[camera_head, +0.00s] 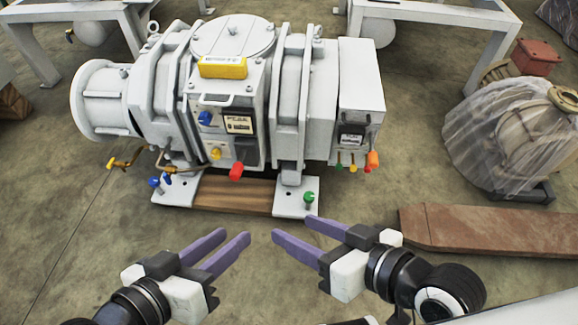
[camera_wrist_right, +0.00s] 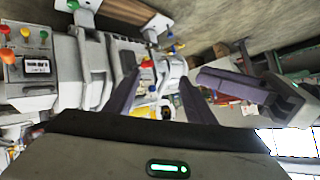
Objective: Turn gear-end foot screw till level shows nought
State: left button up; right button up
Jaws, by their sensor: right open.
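The white vacuum pump (camera_head: 230,100) stands on two white foot plates. A green-headed foot screw (camera_head: 309,197) is on the right plate (camera_head: 296,208), and a blue-headed one (camera_head: 154,182) is on the left plate (camera_head: 172,198). The yellow level (camera_head: 222,67) lies on top of the pump; its reading is too small to make out. My left gripper (camera_head: 236,235) is open and empty, in front of the pump. My right gripper (camera_head: 293,227) is open and empty, its tips just short of the green screw and apart from it. The right wrist view shows its two purple fingers (camera_wrist_right: 158,80).
A wooden beam (camera_head: 235,193) joins the foot plates. Coloured knobs (camera_head: 373,160) stick out low on the pump's right end. A brown plank (camera_head: 480,230) lies on the floor at right, with a plastic-wrapped machine (camera_head: 510,140) behind it.

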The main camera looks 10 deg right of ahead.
aim_at(309, 197)
jog(key=z, duration=0.15)
jog(key=k, duration=0.4)
jog(key=u, duration=0.8)
jog(key=i, duration=1.3)
jog(key=z, duration=0.55)
